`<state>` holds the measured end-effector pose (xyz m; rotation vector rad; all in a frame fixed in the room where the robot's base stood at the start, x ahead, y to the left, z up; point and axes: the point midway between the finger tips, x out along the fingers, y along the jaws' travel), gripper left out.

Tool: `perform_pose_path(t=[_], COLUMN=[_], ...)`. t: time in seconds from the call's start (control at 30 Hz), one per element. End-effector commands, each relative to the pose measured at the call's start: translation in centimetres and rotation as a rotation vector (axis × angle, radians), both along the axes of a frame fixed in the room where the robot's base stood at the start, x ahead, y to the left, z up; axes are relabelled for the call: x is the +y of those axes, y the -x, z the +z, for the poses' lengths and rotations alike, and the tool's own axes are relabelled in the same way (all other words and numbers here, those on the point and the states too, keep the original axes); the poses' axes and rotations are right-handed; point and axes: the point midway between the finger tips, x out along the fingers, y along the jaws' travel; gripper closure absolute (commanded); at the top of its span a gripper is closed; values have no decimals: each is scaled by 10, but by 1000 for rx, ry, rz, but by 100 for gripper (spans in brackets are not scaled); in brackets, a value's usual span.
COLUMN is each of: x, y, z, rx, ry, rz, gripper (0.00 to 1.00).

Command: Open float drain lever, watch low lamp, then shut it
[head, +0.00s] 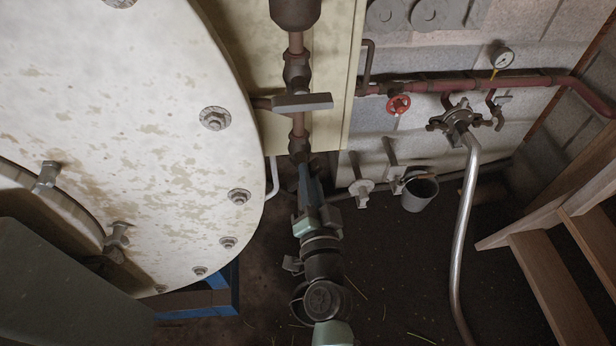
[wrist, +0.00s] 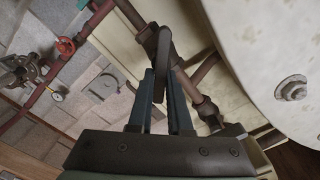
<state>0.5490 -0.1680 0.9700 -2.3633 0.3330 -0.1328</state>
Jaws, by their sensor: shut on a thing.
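A dark upright pipe with fittings (head: 297,70) runs down beside the big vessel and carries a flat grey lever (head: 302,102). My gripper (head: 305,172) comes up from below along this pipe. In the wrist view my gripper (wrist: 165,92) has its two blue fingers on either side of a grey lever handle (wrist: 162,52), and it is shut on that handle. The pipe also shows there (wrist: 182,78), right beside the fingers. The contact is hidden in the head view. I cannot make out any low lamp in either view.
A large pale vessel door (head: 130,110) with bolts fills the left. A red pipe (head: 450,85) with a red handwheel (head: 398,105) and a gauge (head: 502,57) runs along the wall. A bucket (head: 419,194), a silver hose (head: 465,230) and wooden steps (head: 555,280) stand right.

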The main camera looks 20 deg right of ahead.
Motion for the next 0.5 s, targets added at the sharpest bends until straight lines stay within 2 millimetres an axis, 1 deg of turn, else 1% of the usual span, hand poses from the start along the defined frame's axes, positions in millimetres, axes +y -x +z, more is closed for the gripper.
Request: perform_pose_path(t=[0.5], x=[-3], y=[1], z=[-6], rx=[-135], ry=[-468], rz=[0], gripper=[100])
